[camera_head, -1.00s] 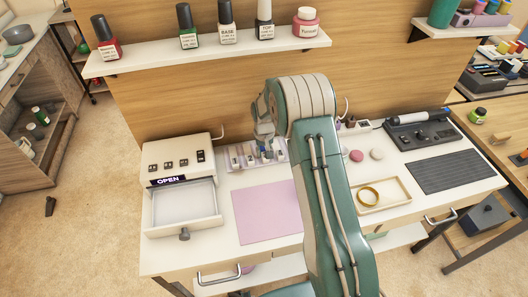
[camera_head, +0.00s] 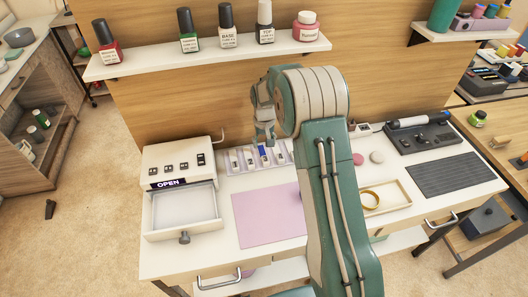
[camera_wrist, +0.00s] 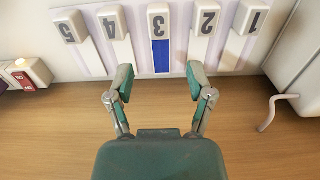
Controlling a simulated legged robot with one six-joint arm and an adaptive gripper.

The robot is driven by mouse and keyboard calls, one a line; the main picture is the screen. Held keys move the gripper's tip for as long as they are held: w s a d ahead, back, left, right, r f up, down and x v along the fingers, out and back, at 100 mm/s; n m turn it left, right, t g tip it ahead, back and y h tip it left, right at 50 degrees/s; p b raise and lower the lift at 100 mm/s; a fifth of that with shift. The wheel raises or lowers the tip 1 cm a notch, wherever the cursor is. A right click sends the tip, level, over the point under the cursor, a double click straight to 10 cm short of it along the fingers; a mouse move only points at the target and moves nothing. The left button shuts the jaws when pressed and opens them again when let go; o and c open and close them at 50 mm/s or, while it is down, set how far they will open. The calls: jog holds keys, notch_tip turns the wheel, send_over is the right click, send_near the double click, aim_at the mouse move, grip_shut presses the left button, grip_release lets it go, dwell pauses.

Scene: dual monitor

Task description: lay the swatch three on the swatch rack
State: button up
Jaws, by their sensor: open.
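The swatch rack (camera_head: 233,160) is a pale stand at the back of the white desk. In the wrist view the rack (camera_wrist: 184,40) shows upside down, with a row of blocks numbered 1 to 5. A blue strip, which looks like swatch three (camera_wrist: 161,58), lies in the slot at block 3, lined up with it. It also shows as a small blue patch in the head view (camera_head: 264,154). My gripper (camera_wrist: 160,82) is open and empty, its fingertips apart on either side of the blue strip's line. In the head view my gripper (camera_head: 264,142) hangs just above the rack.
A cream box with an open drawer (camera_head: 184,207) stands left of the rack. A pink mat (camera_head: 268,214) lies in front. A tray (camera_head: 398,189) with a gold ring is on the right. A shelf of bottles (camera_head: 205,55) hangs above.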

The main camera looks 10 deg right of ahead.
notch_tip(320, 180, up, 5)
jog(key=shift+r, duration=0.1)
dwell(0.6)
